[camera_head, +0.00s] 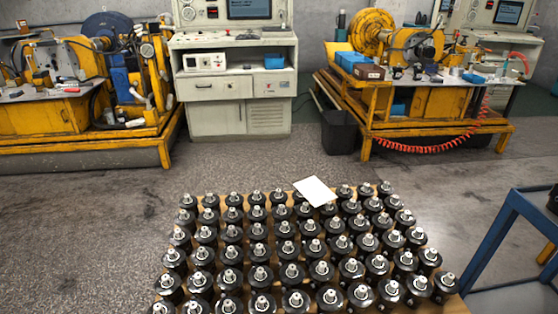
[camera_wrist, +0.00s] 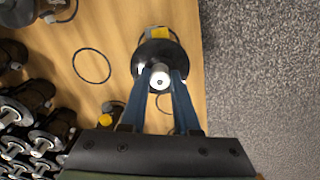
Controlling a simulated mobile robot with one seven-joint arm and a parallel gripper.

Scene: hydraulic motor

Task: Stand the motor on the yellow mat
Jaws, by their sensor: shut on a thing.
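In the wrist view, my gripper (camera_wrist: 161,78) has its two blue fingers closed around the silver shaft of a black motor (camera_wrist: 152,50). The motor is beyond the fingertips, over or on a wooden surface near its right edge. A small yellow patch shows at the motor's far side. I cannot tell whether the motor touches the wood or hangs above it. No yellow mat can be made out in either view. My gripper does not show in the head view.
Many black motors (camera_head: 290,272) stand in rows on a wooden board, with a white sheet (camera_head: 315,191) at its back. In the wrist view, more motors (camera_wrist: 35,140) crowd the left, and a thin black ring (camera_wrist: 92,66) lies on the wood. A blue frame (camera_head: 500,235) stands right.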

